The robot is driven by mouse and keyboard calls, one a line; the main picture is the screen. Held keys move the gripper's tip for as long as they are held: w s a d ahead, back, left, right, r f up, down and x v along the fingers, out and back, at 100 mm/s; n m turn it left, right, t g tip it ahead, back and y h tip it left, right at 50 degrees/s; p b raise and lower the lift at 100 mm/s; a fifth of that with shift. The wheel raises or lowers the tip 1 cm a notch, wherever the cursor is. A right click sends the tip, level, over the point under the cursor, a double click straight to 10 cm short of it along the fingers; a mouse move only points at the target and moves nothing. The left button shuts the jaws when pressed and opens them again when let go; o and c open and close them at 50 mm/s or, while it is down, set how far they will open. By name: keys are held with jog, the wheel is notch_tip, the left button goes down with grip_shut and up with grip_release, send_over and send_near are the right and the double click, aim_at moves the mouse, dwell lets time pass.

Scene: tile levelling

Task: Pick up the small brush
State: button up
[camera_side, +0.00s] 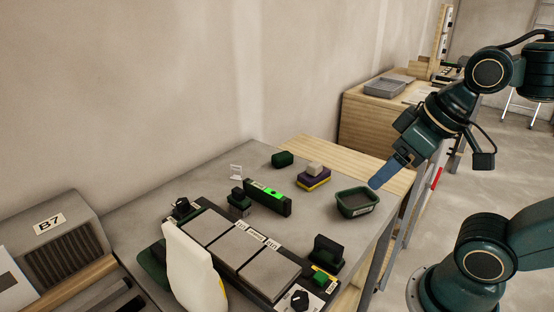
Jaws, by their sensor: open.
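No thing in the side view shows clearly as a small brush. A purple and yellow block (313,181) with a beige piece (315,169) on top lies near the back of the grey table; I cannot tell whether either is the brush. A small dark green block (283,159) lies behind and left of it. My gripper (375,186), with blue fingers, points down and left by the right rim of a green tray (357,213). It is open and I see nothing held in it. The gap between the fingers is hidden from this side.
Three grey tiles (238,250) lie in a row in a black frame. A green-lit level (268,197) stands behind them. A black-handled block (325,252) stands right of the frame. A white bottle-like thing (193,270) stands in front. The grey table (400,190) is bare near the tray.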

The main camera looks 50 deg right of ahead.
jog(key=shift+o, duration=0.8)
jog(key=shift+w+r, duration=0.1)
jog(key=w+a+r+m+g, duration=0.1)
jog(key=w+r+m+g, duration=0.2)
jog(key=w+m, duration=1)
jog(key=w+a+f+m+g, duration=0.1)
jog(key=w+f+m, duration=0.1)
jog(key=w+f, duration=0.4)
jog(key=w+a+f+m+g, duration=0.1)
jog(key=w+f+m, duration=0.2)
jog(key=w, duration=1.2)
notch_tip(320, 180, down, 3)
jog(key=shift+w+a+f+g, duration=0.15)
jog(key=shift+w+a+g, duration=0.1)
jog(key=shift+a+g, duration=0.1)
jog(key=shift+f, duration=0.1)
